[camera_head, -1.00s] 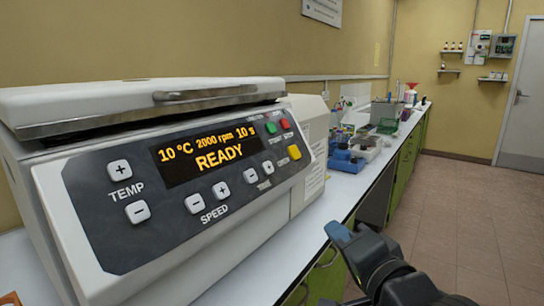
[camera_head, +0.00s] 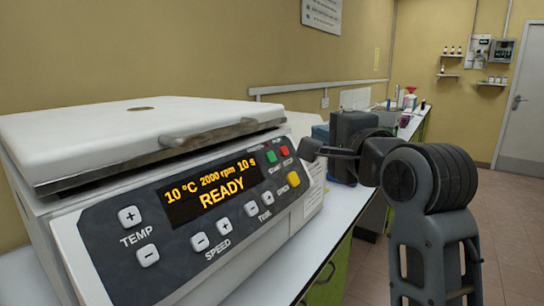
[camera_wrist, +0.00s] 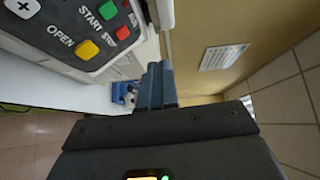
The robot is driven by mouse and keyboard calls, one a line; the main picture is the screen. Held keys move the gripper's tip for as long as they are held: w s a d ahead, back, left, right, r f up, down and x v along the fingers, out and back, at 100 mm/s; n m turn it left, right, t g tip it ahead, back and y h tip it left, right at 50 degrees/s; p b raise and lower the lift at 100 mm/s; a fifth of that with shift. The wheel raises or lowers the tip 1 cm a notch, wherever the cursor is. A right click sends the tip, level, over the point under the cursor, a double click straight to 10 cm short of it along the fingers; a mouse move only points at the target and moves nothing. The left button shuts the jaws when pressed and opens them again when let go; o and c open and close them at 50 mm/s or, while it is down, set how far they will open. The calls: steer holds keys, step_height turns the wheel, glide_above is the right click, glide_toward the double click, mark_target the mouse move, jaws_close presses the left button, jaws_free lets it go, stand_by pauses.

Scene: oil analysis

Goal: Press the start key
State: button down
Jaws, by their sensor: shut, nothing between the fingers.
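The centrifuge (camera_head: 130,130) stands on the bench with its lid down. Its display (camera_head: 212,187) reads 10 °C, 2000 rpm, 10 s, READY. The green start key (camera_head: 271,156) is at the upper right of the panel, beside the red stop key (camera_head: 284,151) and above the yellow open key (camera_head: 294,179). The wrist view also shows the start key (camera_wrist: 108,11), at the upper left. My gripper (camera_head: 306,149) is shut and empty just right of the red key. In the wrist view its fingertips (camera_wrist: 160,68) lie right of the keys, apart from the start key.
The white bench (camera_head: 345,217) runs back along the wall, with lab items on it, partly hidden behind my arm. A sign (camera_head: 322,14) hangs on the wall. The floor at right is clear up to the door (camera_head: 519,105).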

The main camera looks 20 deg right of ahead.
mark_target(271, 157)
steer(key=shift+w+a+f+b, duration=0.75)
steer(key=shift+w, duration=0.25)
steer(key=shift+w+a+f+b, duration=0.7)
steer(key=shift+w+f+b, duration=0.1)
steer(key=shift+w, duration=0.15)
steer(key=shift+w+a+f+b, duration=0.7)
steer(key=shift+w+a+f, duration=0.05)
steer(key=shift+w, duration=0.25)
steer(key=shift+f, duration=0.1)
steer(key=shift+w+a+f, duration=0.15)
steer(key=shift+w+a, duration=0.05)
steer(key=shift+w, duration=0.1)
steer(key=shift+w+a+f, duration=0.2)
steer(key=shift+w, duration=0.05)
stand_by(0.9)
steer(key=shift+s+d+r+p, duration=0.4)
steer(key=shift+s+p, duration=0.05)
steer(key=shift+s, duration=0.1)
